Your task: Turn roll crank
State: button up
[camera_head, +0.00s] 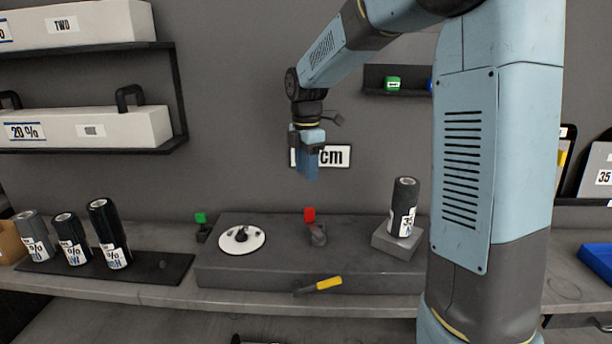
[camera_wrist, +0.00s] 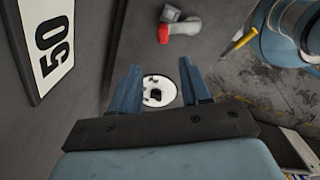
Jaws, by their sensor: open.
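A lever with a yellow handle (camera_head: 328,283) and a dark arm sits at the front of the grey block (camera_head: 225,277); it looks like the crank. Its yellow handle also shows at the upper right of the wrist view (camera_wrist: 241,42). My gripper (camera_head: 306,172) is open and empty, high above the block and near the back wall. In the wrist view my gripper (camera_wrist: 163,88) points down, with a white disc (camera_wrist: 158,97) with dark parts showing between its fingers. The disc (camera_head: 255,239) lies on the block's left part.
A red-topped grey piece (camera_head: 309,215) stands on the block, a green-topped one (camera_head: 200,218) left of it. A dark roll (camera_head: 404,194) stands on a stand at right. Several rolls stand on a black tray (camera_head: 170,268). A wall sign (camera_head: 338,156) is behind my gripper.

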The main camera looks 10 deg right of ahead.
aim_at(314, 226)
jog(key=shift+c, duration=0.4)
jog(key=shift+d+f, duration=0.1)
jog(key=shift+c, duration=0.7)
jog(key=d+f+m+y, duration=0.1)
jog(key=m, duration=0.1)
jog(key=s+d+f+m+y, duration=0.1)
jog(key=m, duration=0.2)
jog(key=s+d+f+m+y, duration=0.1)
jog(key=d+m, duration=0.1)
jog(key=m, duration=0.1)
jog(key=shift+f+y, duration=0.1)
jog(key=shift+y, duration=0.3)
jog(key=c, duration=0.6)
jog(key=d+m+t+y, duration=0.1)
jog(key=m, duration=0.2)
jog(key=d+m+t, duration=0.1)
jog(key=d+m, duration=0.1)
jog(key=m, duration=0.1)
jog(key=d+f+m+y, duration=0.1)
jog(key=d+m, duration=0.1)
jog(key=shift+s+d+f+m+t+y, duration=0.1)
jog(key=shift+s+m+t+y, duration=0.05)
jog(key=shift+m+t+y, duration=0.2)
grip_shut()
jog(key=shift+m+t, duration=0.25)
jog(key=shift+m, duration=0.4)
jog(key=x, duration=0.9)
jog(key=shift+d+f, duration=0.1)
jog(key=shift+f, duration=0.3)
